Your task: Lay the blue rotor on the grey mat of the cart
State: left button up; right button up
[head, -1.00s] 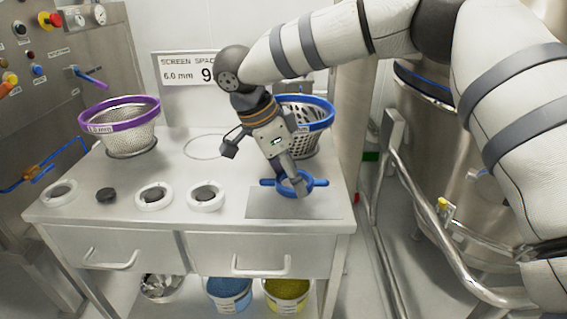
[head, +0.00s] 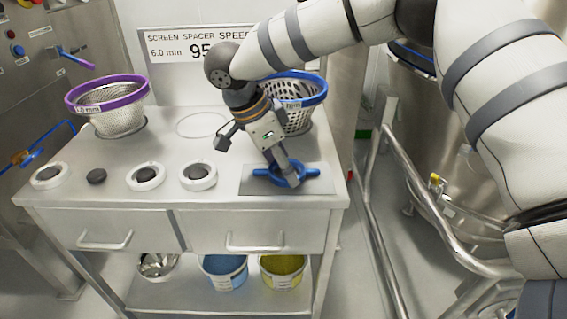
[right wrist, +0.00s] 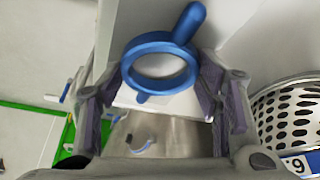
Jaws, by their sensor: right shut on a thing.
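The blue rotor (head: 312,173), a ring with stub arms, is in my right gripper (head: 288,180), over the grey mat (head: 248,185) at the cart's front right. In the right wrist view the rotor (right wrist: 189,24) sits between the fingers of my right gripper (right wrist: 165,95), its ring facing the camera. In the head view the rotor looks roughly level and very low over the mat; whether it touches cannot be told. The gripper hides part of the ring. My left gripper is out of view.
On the cart top (head: 130,205) stand a purple-rimmed basket (head: 115,118), a blue-rimmed basket (head: 300,95) just behind my right gripper, and several white rings and dark discs along the front. A steel vessel (head: 455,190) with rails stands right of the cart.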

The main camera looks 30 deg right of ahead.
jog(key=o, duration=1.5)
jog(key=v, duration=1.2)
jog(key=shift+d, duration=0.1)
